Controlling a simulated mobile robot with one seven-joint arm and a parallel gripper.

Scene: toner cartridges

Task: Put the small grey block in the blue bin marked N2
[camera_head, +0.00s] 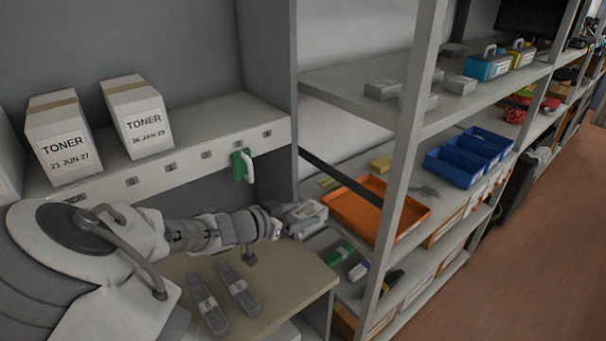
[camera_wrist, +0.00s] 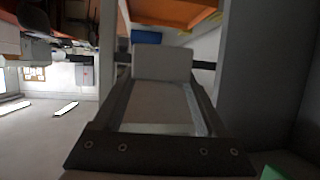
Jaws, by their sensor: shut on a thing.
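My gripper (camera_head: 302,218) is at the left end of the open shelving, beside a grey upright and left of the orange tray. In the wrist view my gripper (camera_wrist: 162,75) is shut on a small grey block (camera_wrist: 163,62), which sits between the fingers. In the head view the block is hard to tell apart from the grey fingers. Blue bins (camera_head: 453,167) stand in a row on the middle shelf to the right, beyond the orange tray. Their markings cannot be read, so I cannot tell which is N2.
The orange tray (camera_head: 351,208) lies between my gripper and the bins. A shelf post (camera_head: 406,150) stands in front. More grey blocks (camera_head: 382,90) lie on the upper shelf. Toner boxes (camera_head: 137,117) stand at left. Two grey cartridges (camera_head: 207,304) lie on the table below.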

